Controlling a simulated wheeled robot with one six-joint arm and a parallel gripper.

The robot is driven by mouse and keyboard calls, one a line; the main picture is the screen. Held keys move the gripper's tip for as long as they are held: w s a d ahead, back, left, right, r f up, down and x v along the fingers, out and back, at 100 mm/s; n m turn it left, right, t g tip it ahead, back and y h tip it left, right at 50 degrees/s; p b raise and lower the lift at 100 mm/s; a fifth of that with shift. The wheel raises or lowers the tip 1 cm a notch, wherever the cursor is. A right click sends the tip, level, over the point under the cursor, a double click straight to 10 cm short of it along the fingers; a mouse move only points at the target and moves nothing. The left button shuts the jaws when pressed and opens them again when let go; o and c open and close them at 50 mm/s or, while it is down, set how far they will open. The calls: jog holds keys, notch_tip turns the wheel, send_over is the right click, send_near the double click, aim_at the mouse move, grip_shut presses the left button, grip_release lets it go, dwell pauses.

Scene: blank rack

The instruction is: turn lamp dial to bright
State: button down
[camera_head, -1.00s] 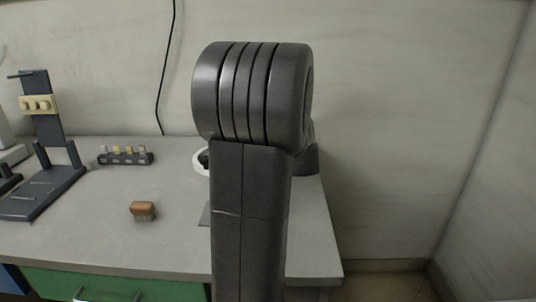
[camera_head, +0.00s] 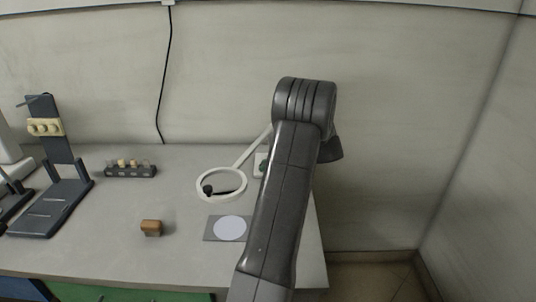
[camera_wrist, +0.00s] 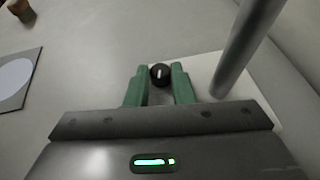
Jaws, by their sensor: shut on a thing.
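The lamp dial (camera_wrist: 159,73) is a small black knob with a white pointer line, on the white lamp base (camera_wrist: 205,72). The line points nearly straight up in the wrist view, leaning slightly right. My gripper (camera_wrist: 159,75) has its green fingers shut on the dial, one on each side. The lamp's grey post (camera_wrist: 243,45) rises close to the right finger. In the head view the white ring lamp (camera_head: 221,184) hangs over the table, left of my arm. My arm hides most of the lamp base there.
A grey plate with a pale disc (camera_head: 229,229) lies below the ring. A brown-topped block (camera_head: 151,227) stands to its left. A small rack (camera_head: 130,170) and a dark stand (camera_head: 55,150) are further left. The table (camera_head: 110,245) is clear in front.

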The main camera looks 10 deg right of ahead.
jog(key=n+g+p, duration=0.1)
jog(key=g+p, duration=0.1)
jog(key=n+g+y+p, duration=0.1)
jog(key=n+g, duration=0.1)
jog(key=shift+w+r+p, duration=0.15)
jog(key=shift+w+p, duration=0.2)
jog(key=shift+w+n+g+p, duration=0.2)
jog(key=shift+n+g+p, duration=0.75)
jog(key=shift+n+g, duration=0.5)
jog(key=shift+f+n+g, duration=0.2)
jog(key=shift+n+g, duration=0.05)
jog(key=c, duration=1.3)
grip_release()
jog(key=shift+o, duration=0.2)
jog(key=shift+t, duration=0.4)
